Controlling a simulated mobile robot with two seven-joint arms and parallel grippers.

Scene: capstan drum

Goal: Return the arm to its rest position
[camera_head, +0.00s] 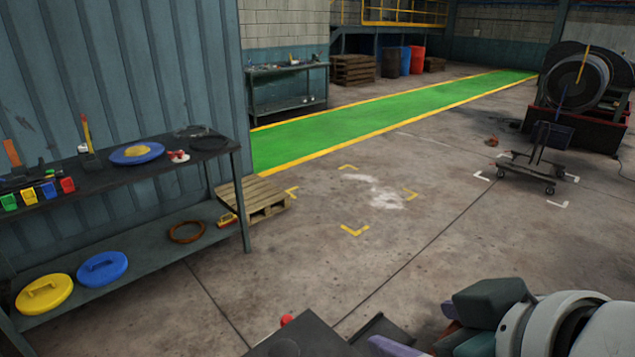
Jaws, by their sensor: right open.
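My right arm comes in at the lower right corner, with its pale wrist and dark gripper (472,318) low in the picture. The right gripper is open, with nothing seen between its fingers, and it is apart from the bench and the drum. My left gripper is not in view. The capstan drum (577,80), a large dark and grey cylinder on a red-and-black base, stands far off at the right.
A two-level workbench (215,162) stands at the left, with coloured bins, a blue disc (137,153) and lids. A wooden pallet (252,198) lies beside it. A wheeled trolley (527,172) stands near the drum. The middle floor is clear.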

